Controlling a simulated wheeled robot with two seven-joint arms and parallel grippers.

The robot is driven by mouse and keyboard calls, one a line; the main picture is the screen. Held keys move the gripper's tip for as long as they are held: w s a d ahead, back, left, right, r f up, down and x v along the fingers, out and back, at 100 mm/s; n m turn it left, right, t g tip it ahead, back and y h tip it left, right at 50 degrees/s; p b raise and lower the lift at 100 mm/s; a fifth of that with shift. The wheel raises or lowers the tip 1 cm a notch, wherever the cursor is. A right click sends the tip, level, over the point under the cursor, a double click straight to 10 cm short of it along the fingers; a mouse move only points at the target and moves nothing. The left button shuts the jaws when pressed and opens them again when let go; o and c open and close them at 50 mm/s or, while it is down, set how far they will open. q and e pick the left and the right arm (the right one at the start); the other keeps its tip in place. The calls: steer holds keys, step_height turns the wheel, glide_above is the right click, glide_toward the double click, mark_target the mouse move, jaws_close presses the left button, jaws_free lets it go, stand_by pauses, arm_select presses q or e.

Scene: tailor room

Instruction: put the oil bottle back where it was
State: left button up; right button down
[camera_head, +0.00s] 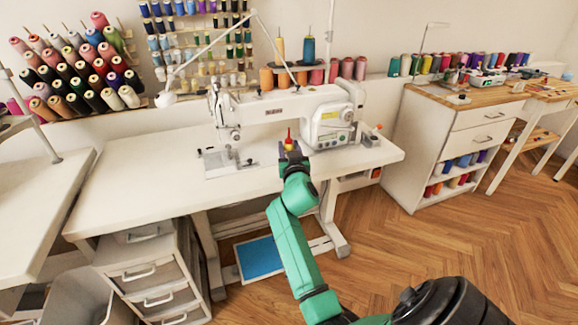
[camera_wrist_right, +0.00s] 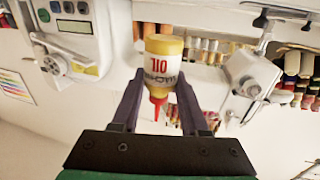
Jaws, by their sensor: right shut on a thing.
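The oil bottle (camera_head: 289,144) is small and yellow with a red pointed tip, and it is upright in the head view. My right gripper (camera_head: 291,153) is shut on it, over the front part of the white sewing table (camera_head: 150,190), in front of the sewing machine. In the right wrist view, which is upside down, the oil bottle (camera_wrist_right: 161,66) with its white label and red tip is between the two fingers of my right gripper (camera_wrist_right: 160,85). I cannot tell whether its base touches the table. My left gripper is not in view.
The white sewing machine (camera_head: 285,110) stands close behind the bottle, its panel to the right. A lamp arm (camera_head: 215,45) and thread spools are behind it. The left part of the tabletop is clear. A white cabinet (camera_head: 440,140) stands to the right.

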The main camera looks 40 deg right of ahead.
step_height(320, 180, down, 4)
steer(key=shift+f+b, duration=0.1)
steer(key=shift+b, duration=0.7)
steer(key=shift+f, duration=0.2)
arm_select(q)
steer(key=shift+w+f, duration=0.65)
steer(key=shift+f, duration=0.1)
arm_select(e)
steer(key=shift+r, duration=0.1)
steer(key=shift+c, duration=2.1)
jaws_free()
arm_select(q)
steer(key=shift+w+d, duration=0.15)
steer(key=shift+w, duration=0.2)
